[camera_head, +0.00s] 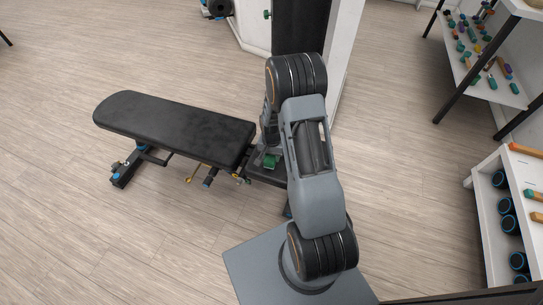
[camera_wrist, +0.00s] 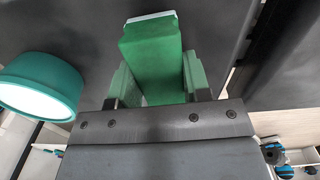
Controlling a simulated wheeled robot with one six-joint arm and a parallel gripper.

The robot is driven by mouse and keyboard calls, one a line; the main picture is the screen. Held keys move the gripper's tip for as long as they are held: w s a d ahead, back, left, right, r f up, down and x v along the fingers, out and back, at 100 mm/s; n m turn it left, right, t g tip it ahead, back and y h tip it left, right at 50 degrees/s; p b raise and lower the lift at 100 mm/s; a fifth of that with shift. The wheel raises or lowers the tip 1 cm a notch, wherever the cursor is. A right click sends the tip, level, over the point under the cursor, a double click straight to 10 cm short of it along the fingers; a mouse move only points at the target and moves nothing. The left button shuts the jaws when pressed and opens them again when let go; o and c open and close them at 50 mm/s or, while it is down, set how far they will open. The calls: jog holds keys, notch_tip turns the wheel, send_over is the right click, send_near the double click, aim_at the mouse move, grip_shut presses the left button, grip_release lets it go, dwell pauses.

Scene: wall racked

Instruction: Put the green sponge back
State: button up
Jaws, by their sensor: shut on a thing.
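The green sponge (camera_wrist: 152,55) is a block with a pale strip along its far edge, and it fills the middle of the wrist view. My gripper (camera_wrist: 158,82) is shut on it, one finger on each side. In the head view the green sponge (camera_head: 270,161) shows as a small green patch below my arm, over the bench's right end. My gripper is mostly hidden there by my own arm. Whether the sponge touches the surface beyond it, I cannot tell.
A black padded bench (camera_head: 175,125) stands left of my arm. A white upright frame with a dark panel (camera_head: 300,35) is behind. A rack (camera_head: 490,65) with small coloured items stands at right. A round teal thing (camera_wrist: 40,85) is close left of my gripper.

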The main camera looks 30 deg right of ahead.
jog(key=shift+f, duration=0.3)
jog(key=o, duration=0.9)
jog(key=shift+r, duration=0.15)
